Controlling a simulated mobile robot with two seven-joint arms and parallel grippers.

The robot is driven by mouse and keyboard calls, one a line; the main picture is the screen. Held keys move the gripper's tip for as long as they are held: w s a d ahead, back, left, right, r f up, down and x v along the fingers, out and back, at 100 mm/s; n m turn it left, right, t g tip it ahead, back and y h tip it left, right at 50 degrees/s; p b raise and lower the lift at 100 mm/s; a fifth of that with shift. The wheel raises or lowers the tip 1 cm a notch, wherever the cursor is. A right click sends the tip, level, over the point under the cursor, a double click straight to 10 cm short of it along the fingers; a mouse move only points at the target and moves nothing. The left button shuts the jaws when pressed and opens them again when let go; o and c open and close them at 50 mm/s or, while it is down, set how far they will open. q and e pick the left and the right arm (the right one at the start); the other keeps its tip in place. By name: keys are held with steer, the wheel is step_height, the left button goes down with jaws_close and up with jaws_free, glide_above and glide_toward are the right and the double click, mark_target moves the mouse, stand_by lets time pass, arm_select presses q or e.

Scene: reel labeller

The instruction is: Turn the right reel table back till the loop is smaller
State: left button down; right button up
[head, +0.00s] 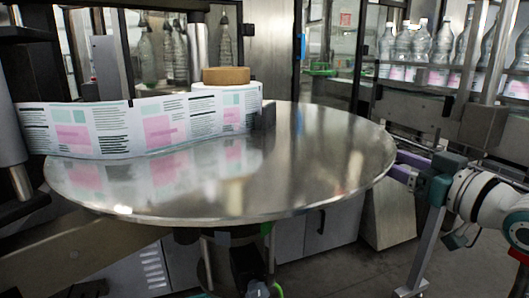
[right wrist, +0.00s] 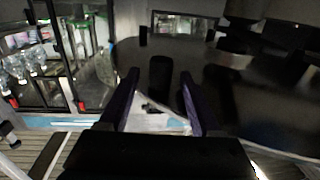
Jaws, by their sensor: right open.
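The right reel table (head: 310,170) is a round, shiny steel disc in the middle of the head view. A printed label web (head: 105,128) stands on edge over its left part and bows towards me, forming the loop. It runs to a white roll with a brown core (head: 226,76) at the back. My right gripper (head: 402,166) is at the table's right rim, its purple fingers apart. In the right wrist view the open fingers (right wrist: 159,85) point at the dark table top (right wrist: 235,105); a dark cylinder (right wrist: 160,72) shows beyond the gap. I cannot tell whether they touch the rim.
Clear bottles (head: 405,50) stand on a conveyor (head: 425,100) at the back right. Dark machine parts (head: 40,75) crowd the left. A grey cabinet (head: 335,225) stands below the table. Floor (head: 395,265) shows at the lower right.

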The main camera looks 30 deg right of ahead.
steer(key=s, duration=0.7)
steer(key=shift+s+a+p, duration=0.2)
steer(key=shift+a+p, duration=0.1)
steer(key=shift+a, duration=0.15)
steer(key=s+a+f+n+g+y+p, duration=0.15)
steer(key=a+f+g, duration=0.25)
steer(key=a, duration=0.5)
steer(key=s+a+f+n+g+y+p, duration=0.1)
steer(key=a+f+g+p, duration=0.25)
steer(key=a, duration=0.45)
steer(key=s+a+r+g+p, duration=0.3)
steer(key=s+a+r+g, duration=0.35)
steer(key=s+a, duration=0.2)
step_height(320, 180, up, 36)
steer(key=p, duration=3.6)
steer(key=shift+s+d+f+n+p, duration=0.15)
steer(key=shift+s+d+n+p, duration=0.25)
steer(key=shift+n, duration=0.05)
